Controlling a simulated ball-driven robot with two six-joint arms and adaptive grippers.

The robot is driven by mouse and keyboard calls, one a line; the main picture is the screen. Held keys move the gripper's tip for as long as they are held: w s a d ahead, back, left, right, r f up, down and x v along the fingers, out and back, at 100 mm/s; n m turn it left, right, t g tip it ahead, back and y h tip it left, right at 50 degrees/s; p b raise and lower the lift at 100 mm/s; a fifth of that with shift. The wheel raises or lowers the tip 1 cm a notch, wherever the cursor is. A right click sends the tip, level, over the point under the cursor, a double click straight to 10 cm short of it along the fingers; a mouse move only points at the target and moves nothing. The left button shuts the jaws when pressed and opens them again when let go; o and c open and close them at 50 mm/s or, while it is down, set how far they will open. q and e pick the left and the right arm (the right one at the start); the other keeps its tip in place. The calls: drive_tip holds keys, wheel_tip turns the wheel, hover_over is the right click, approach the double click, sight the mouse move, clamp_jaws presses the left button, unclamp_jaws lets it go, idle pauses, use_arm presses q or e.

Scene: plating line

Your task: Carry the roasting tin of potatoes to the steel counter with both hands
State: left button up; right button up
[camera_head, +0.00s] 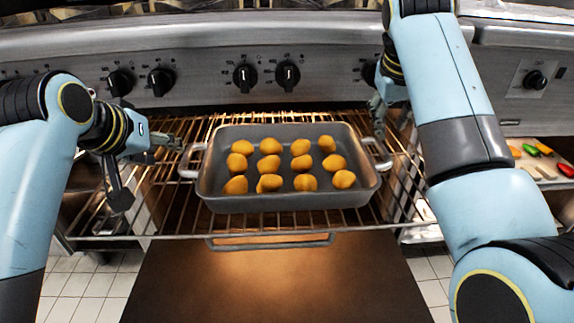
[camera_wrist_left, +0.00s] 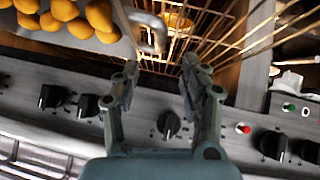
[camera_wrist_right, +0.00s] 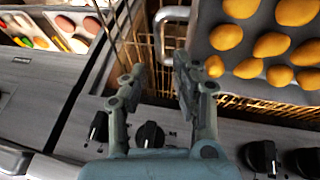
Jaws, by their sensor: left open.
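The grey roasting tin (camera_head: 290,202) sits on the oven's wire rack and holds several golden potatoes (camera_head: 269,164). It has a metal loop handle at each end. My left gripper (camera_head: 178,143) is open just beside the left handle (camera_head: 189,160). In the left wrist view that handle (camera_wrist_left: 157,32) lies just beyond the parted fingertips (camera_wrist_left: 160,68). My right gripper (camera_head: 377,115) is open and empty near the right handle (camera_head: 382,155), on its far side. In the right wrist view that handle (camera_wrist_right: 163,32) is beyond the fingertips (camera_wrist_right: 158,68).
The wire rack (camera_head: 160,219) is pulled out over the lowered dark oven door (camera_head: 270,285). The steel control panel with black knobs (camera_head: 245,77) runs behind the tin. Trays of colourful food (camera_wrist_right: 65,25) lie to the right. White floor tiles show below.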

sight(185, 155)
use_arm(q)
drive_tip(key=x, duration=1)
drive_tip(key=shift+w+f, duration=0.25)
drive_tip(key=shift+w, duration=0.05)
use_arm(e)
drive_tip(key=x, duration=1)
drive_tip(key=shift+w+f, duration=0.15)
drive_tip(key=shift+f, duration=0.25)
use_arm(q)
drive_tip(key=c, duration=0.4)
use_arm(e)
drive_tip(key=c, duration=0.4)
use_arm(q)
clamp_jaws()
use_arm(e)
clamp_jaws()
use_arm(q)
drive_tip(key=shift+w+r, duration=0.1)
drive_tip(key=shift+r, duration=0.15)
use_arm(e)
drive_tip(key=shift+w+r, duration=0.1)
drive_tip(key=shift+r, duration=0.1)
